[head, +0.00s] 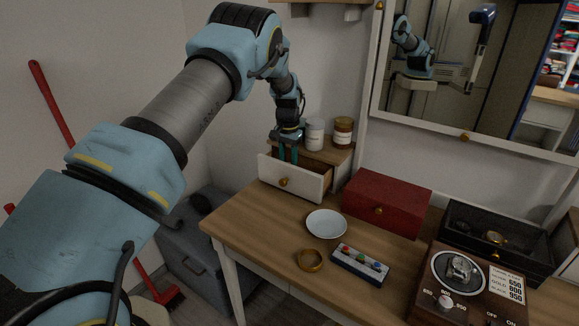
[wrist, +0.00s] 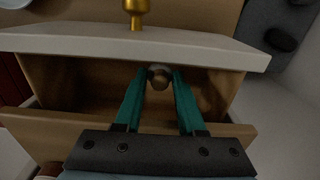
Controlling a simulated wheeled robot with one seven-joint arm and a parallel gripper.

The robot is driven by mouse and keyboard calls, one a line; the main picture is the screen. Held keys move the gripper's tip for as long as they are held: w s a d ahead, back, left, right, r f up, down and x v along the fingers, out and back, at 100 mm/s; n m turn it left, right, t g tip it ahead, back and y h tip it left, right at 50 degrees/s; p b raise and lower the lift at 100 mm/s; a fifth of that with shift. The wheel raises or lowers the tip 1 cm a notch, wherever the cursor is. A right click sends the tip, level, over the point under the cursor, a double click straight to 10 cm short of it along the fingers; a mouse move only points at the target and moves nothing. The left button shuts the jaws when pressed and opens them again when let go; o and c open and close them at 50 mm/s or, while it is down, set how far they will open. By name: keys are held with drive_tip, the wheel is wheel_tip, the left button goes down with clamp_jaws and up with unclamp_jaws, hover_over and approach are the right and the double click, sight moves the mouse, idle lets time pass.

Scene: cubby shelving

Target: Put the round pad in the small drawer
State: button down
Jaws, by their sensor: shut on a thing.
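The small drawer (head: 310,184) has a white front with a brass knob and is pulled open from the small wooden cabinet at the back left of the table. In the wrist view its front (wrist: 210,48) runs across the top, with the wooden inside below. My gripper (head: 288,156) points down into the open drawer.
Two jars (head: 343,132) stand on the cabinet top beside my arm. A red box (head: 387,202), a white dish (head: 326,223), a brass ring (head: 309,261) and a tray of coloured pieces (head: 360,266) are on the table. A black case (head: 497,243) stands further right.

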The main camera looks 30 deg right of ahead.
drive_tip(key=shift+f, duration=0.85)
drive_tip(key=shift+w+d+f+p, duration=0.2)
drive_tip(key=shift+d+f+p, duration=0.15)
drive_tip(key=shift+p, duration=0.3)
drive_tip(key=shift+f, duration=0.15)
drive_tip(key=c, duration=0.5)
unclamp_jaws()
